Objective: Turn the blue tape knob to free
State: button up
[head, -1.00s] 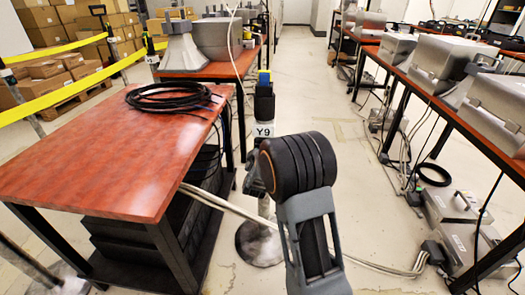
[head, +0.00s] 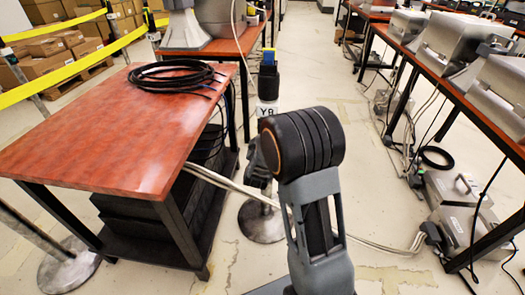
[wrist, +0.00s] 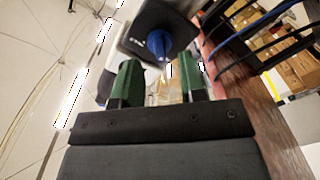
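The blue tape knob (wrist: 157,45) sticks out of a black post head (wrist: 170,18) with small white lettering in the wrist view. My gripper (wrist: 161,72) has two green fingers standing apart, with nothing held between them. The knob shows just past the fingertips, roughly centred between them; I cannot tell whether anything touches. In the head view, the post (head: 267,110) bears a Y9 label and a black head with a blue part (head: 269,58) on top. My arm stands in front of the lower post, and my gripper's fingers cannot be made out there.
A red-brown table (head: 100,130) with a coil of black cable (head: 170,75) stands left of the post. Yellow tape (head: 75,68) runs behind it. A right-hand table row holds metal cases (head: 455,45). Cables (head: 385,247) cross the floor; the middle aisle is open.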

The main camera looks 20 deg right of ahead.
jog(key=p+v, duration=0.1)
jog(key=v, duration=0.8)
jog(key=shift+s, duration=0.2)
jog(key=s+a+r+g+y+p, duration=0.15)
jog(key=a+r+y+p, duration=0.25)
jog(key=r+p, duration=0.45)
jog(key=s+a+r+g+y+p, duration=0.1)
jog(key=a+r+g+y+p, duration=0.3)
jog(key=r+p, duration=0.5)
jog(key=s+d+r+m+g+p, duration=0.2)
jog(key=s+r+g+p, duration=0.4)
jog(key=s+r+p, duration=0.4)
jog(key=s+r+m, duration=0.1)
jog(key=s+r, duration=0.4)
jog(key=shift+s+d+r+g+y+p, duration=0.25)
jog(key=shift+g+y+p, duration=0.1)
jog(key=shift+y, duration=0.05)
